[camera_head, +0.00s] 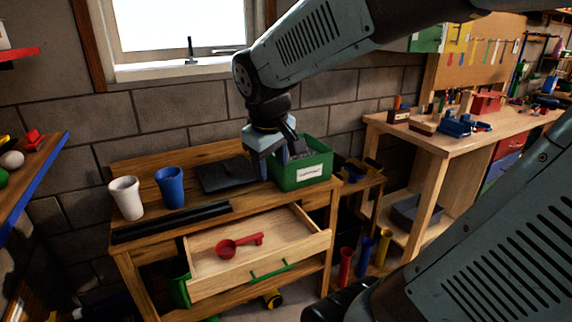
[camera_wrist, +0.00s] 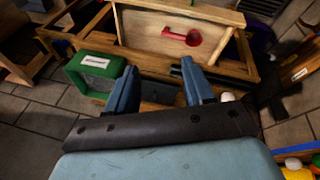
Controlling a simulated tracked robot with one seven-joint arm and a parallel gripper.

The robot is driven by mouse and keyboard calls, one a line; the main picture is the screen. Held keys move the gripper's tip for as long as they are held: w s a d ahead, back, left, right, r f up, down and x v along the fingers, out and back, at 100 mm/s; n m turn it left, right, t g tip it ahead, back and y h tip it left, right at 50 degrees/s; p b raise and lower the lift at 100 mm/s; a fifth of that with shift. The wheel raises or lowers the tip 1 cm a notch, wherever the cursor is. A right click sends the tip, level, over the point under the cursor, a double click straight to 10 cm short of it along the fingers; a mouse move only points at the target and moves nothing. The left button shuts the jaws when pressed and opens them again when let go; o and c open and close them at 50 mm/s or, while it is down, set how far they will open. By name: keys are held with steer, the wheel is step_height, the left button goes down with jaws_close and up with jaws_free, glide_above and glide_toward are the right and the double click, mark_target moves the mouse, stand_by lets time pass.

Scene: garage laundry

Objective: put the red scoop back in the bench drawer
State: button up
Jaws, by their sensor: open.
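The red scoop (camera_head: 238,245) lies inside the pulled-out bench drawer (camera_head: 207,285), on its floor. The drawer is open, with a green handle on its front. In the wrist view the scoop (camera_wrist: 183,37) also shows in the drawer (camera_wrist: 132,30) near the top. My gripper (camera_head: 268,165) is above the bench top, beside the green bin, behind and above the drawer. In the wrist view its two blue fingers (camera_wrist: 161,92) are spread apart with nothing between them. The gripper is apart from the scoop.
On the wooden bench stand a white cup (camera_head: 127,198), a blue cup (camera_head: 170,187), a dark flat tray (camera_head: 226,174) and the labelled green bin (camera_head: 300,168). A black bar (camera_head: 170,222) lies along the bench's front edge. A workbench (camera_head: 440,140) with tools stands at the right.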

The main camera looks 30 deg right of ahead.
steer(key=s+r+m+t+y, duration=0.1)
steer(key=s+r+m+t, duration=0.1)
steer(key=s, duration=0.5)
steer(key=shift+s+r+m+y, duration=0.3)
steer(key=shift+r+m+y, duration=0.15)
steer(key=shift+m, duration=0.35)
steer(key=shift+a, duration=0.1)
steer(key=shift+c, duration=0.4)
